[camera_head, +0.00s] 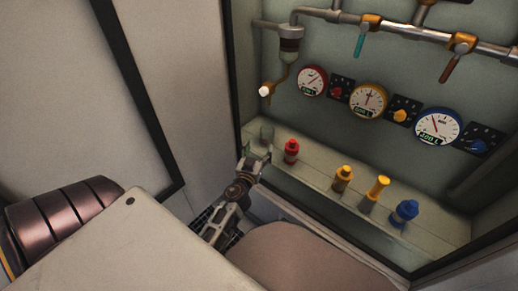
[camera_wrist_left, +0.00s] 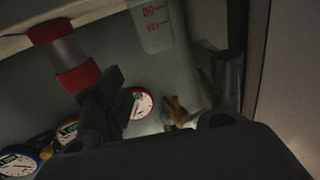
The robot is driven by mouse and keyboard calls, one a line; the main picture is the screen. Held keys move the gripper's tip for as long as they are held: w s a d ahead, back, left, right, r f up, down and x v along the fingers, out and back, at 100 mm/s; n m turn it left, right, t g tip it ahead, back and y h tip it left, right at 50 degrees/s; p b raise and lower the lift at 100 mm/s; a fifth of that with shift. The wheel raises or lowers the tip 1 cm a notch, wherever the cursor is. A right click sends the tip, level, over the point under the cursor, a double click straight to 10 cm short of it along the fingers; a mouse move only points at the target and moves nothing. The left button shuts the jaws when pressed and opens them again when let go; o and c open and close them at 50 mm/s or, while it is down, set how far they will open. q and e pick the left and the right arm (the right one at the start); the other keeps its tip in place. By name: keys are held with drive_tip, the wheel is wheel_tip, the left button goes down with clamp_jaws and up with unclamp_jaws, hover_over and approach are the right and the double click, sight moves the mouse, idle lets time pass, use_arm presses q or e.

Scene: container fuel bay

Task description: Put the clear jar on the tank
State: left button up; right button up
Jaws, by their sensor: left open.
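The clear jar (camera_head: 265,131) stands on the left end of the shelf in the head view. In the left wrist view the jar (camera_wrist_left: 153,27), with red markings, appears upside down near the top, its base cut off by the frame. My left gripper (camera_head: 257,156) is open in front of the jar; its fingers (camera_wrist_left: 172,82) are spread in the wrist view, with the jar beyond and between them. I see no grip on it. A small cylinder (camera_head: 289,43) hangs from the pipe above; I cannot tell whether it is the tank. My right gripper is not in view.
A red bottle (camera_head: 291,152) stands close right of the jar. Yellow bottles (camera_head: 342,179) and a blue bottle (camera_head: 404,213) stand farther right on the shelf (camera_head: 318,178). Gauges (camera_head: 368,100) line the back wall.

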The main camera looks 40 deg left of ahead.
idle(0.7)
use_arm(q)
drive_tip(key=s+d+f+m+g+h, duration=0.1)
drive_tip(key=s+d+f+g+h, duration=0.3)
drive_tip(key=s+d+f+g, duration=0.55)
drive_tip(key=s+d+f+m+g+h, duration=0.2)
drive_tip(key=s+d+f+m+h, duration=0.2)
drive_tip(key=s+d+f, duration=0.3)
drive_tip(key=s+d+h, duration=0.1)
drive_tip(key=s+d, duration=0.3)
drive_tip(key=d, duration=0.2)
drive_tip(key=shift+s+d+f+m, duration=0.2)
drive_tip(key=shift+s+d+m, duration=0.1)
drive_tip(key=shift+s, duration=0.1)
drive_tip(key=shift+r, duration=0.1)
